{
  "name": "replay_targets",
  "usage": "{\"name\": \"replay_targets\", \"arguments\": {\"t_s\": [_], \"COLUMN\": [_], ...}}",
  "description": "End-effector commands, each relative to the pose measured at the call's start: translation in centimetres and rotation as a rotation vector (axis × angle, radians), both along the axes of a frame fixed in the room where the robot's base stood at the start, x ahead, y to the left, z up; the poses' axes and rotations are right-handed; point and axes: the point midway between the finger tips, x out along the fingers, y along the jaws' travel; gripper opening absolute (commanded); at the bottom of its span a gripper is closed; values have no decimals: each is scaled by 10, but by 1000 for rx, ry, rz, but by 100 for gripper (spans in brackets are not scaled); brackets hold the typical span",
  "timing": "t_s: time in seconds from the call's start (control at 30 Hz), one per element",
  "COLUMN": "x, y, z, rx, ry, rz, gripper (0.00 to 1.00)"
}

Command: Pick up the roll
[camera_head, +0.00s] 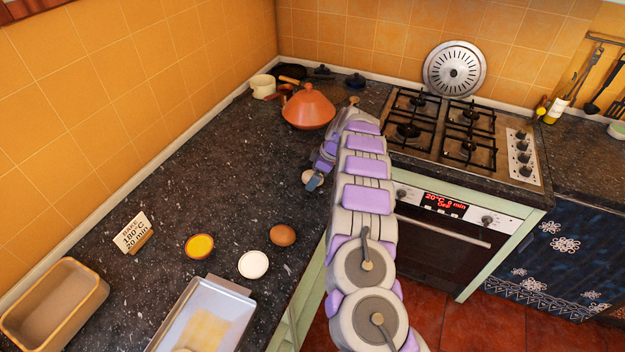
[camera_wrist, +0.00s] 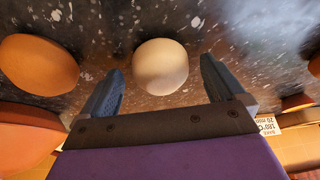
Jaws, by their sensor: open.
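A pale, round roll (camera_wrist: 160,66) lies on the dark counter, between and beyond the two blue fingertips of my gripper (camera_wrist: 160,82) in the wrist view. Clear gaps show on both sides of it, and the fingers are spread and empty. In the head view the roll (camera_head: 308,176) is partly covered by my gripper (camera_head: 315,182), at the counter's right side. A second, tan-orange rounded thing (camera_wrist: 38,64) lies beside it at the left of the wrist view. I cannot find that one in the head view.
An orange tagine (camera_head: 308,108) stands behind, near pots. A brown round item (camera_head: 282,235), a white bowl (camera_head: 253,264), a yellow-filled bowl (camera_head: 199,246), a tray (camera_head: 245,287), a card (camera_head: 133,233) and a loaf pan (camera_head: 95,300) lie in front. The left-middle counter is clear.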

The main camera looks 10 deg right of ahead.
Motion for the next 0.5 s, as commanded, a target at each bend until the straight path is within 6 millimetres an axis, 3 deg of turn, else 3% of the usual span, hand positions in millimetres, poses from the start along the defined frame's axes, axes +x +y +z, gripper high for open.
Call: {"name": "replay_targets", "arguments": {"t_s": [0.23, 0.5], "x": [1, 1], "y": [1, 1], "z": [-1, -1], "rx": [0, 0], "ry": [-2, -2], "rz": [0, 1], "gripper": [95, 69]}}
